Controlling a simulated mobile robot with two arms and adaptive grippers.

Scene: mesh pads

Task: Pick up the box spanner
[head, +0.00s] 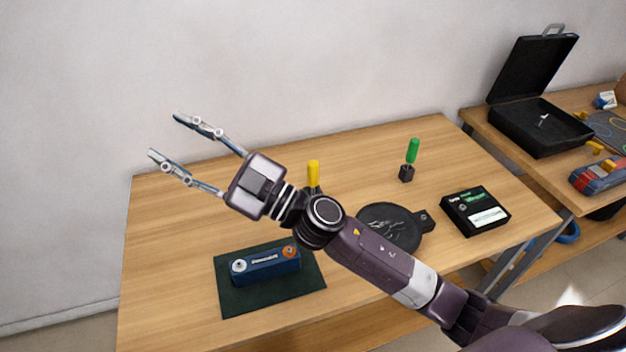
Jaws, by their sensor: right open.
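Two upright handled tools could be the box spanner; I cannot tell which. One has a green handle (413,151) and stands in a small black block (406,173) towards the back right of the table. The other has a yellow handle (313,173), and its lower part is partly hidden behind my right arm. My right gripper (166,135) is open and empty, up at the left with its fingers pointing to the upper left. It is apart from both tools. My left gripper is out of view.
On the wooden table (190,220) are a blue box (267,266) on a dark green mat (235,299), a round black dish (392,229) partly behind my arm, and a flat black box (475,213). An open black case (540,128) stands on a second table. The table's left side is clear.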

